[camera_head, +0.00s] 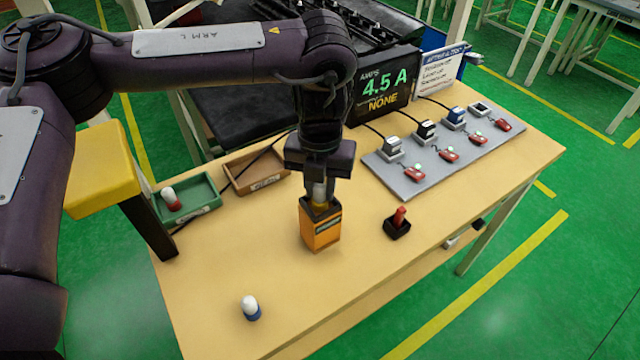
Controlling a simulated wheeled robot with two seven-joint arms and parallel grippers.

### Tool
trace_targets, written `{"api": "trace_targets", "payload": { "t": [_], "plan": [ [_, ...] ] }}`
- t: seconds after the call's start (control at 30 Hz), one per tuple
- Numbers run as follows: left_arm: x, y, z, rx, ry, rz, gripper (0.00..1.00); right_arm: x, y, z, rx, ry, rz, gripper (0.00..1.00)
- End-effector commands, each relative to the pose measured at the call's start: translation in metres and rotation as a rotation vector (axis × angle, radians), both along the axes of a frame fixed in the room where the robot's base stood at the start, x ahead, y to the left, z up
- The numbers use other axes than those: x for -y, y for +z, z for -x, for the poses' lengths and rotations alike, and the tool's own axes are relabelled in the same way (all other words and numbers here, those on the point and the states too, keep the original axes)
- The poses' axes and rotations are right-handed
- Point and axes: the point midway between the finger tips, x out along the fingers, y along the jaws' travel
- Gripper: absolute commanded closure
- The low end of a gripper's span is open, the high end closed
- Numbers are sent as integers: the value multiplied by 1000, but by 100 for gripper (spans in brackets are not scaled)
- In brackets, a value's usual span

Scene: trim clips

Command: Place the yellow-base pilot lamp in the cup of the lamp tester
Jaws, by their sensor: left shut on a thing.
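The lamp tester (321,233) is an orange box with a dark top, standing upright in the middle of the table. My left gripper (319,185) points down right above it and is shut on the yellow-base pilot lamp (319,193). Only a small pale and yellowish part of the lamp shows between the fingers. The lamp's lower end is at the tester's dark top; I cannot tell whether it sits inside the cup. My right gripper is not in view.
A blue-base lamp (250,308) stands at the table's front left. A red-base lamp (170,198) lies in the green tray (205,184), beside a brown tray (240,186). A black-based red switch (397,223) is right of the tester. A grey board (405,184) and display (384,90) are behind.

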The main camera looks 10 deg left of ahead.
Motion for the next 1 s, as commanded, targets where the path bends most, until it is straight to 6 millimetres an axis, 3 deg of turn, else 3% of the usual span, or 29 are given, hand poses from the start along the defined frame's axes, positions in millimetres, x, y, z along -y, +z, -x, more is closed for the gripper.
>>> {"api": "trace_targets", "payload": {
  "t": [0.27,0.3,0.43,0.77,1.0],
  "plan": [
    [0,-4,0,-1,0,0,98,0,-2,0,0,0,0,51],
    [0,-3,0,0,0,0,71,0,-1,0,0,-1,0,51],
    [0,-3,0,-1,0,0,54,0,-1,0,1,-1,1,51],
    [0,1,0,1,-1,0,54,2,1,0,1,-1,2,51],
    [0,36,-1,7,-2,-1,54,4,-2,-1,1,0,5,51]
  ]
}}
